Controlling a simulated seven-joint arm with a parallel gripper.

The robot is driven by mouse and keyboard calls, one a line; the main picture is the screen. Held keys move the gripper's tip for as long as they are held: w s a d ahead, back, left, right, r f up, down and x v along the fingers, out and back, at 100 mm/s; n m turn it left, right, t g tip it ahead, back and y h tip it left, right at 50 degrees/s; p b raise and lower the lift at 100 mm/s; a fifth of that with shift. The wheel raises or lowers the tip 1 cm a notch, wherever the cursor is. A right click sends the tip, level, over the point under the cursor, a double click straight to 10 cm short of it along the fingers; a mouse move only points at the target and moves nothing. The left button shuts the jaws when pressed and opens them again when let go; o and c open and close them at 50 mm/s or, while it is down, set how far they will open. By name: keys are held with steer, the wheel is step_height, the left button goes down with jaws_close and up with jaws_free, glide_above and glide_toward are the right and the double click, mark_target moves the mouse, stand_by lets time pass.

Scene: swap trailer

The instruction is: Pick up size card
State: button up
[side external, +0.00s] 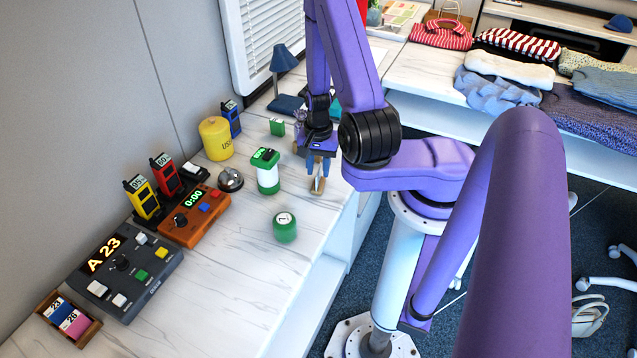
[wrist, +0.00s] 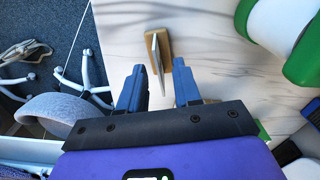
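A thin pale card, seen nearly edge-on in the wrist view (wrist: 157,62), stands in a small wooden stand (wrist: 165,46) on the marble counter. Its face cannot be read, so I cannot tell if it is the size card. In the side view the card (side external: 318,185) is just below my gripper (side external: 318,168). My gripper also shows in the wrist view (wrist: 157,78): its blue fingers are apart, one on each side of the card, with gaps on both sides. Other cards (side external: 70,318) lie in a wooden tray at the front left.
A green-and-white canister (side external: 267,171) stands close left of my gripper, and a green round piece (side external: 284,227) sits nearer the front. A yellow cylinder (side external: 215,138), orange timer (side external: 192,214) and grey panel (side external: 125,272) line the wall. The counter's right edge is close to the card.

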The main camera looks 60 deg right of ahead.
mark_target(318, 175)
steer(key=shift+f, duration=1.55)
jaws_close()
steer(key=shift+r, duration=0.1)
steer(key=shift+r, duration=0.75)
steer(key=s+a+r, duration=0.2)
steer(key=s+r, duration=0.3)
steer(key=s, duration=0.1)
steer(key=s+a+r, duration=0.3)
steer(key=s+r, duration=0.3)
steer(key=s, duration=0.1)
steer(key=shift+a+r, duration=0.15)
steer(key=shift+a, duration=0.1)
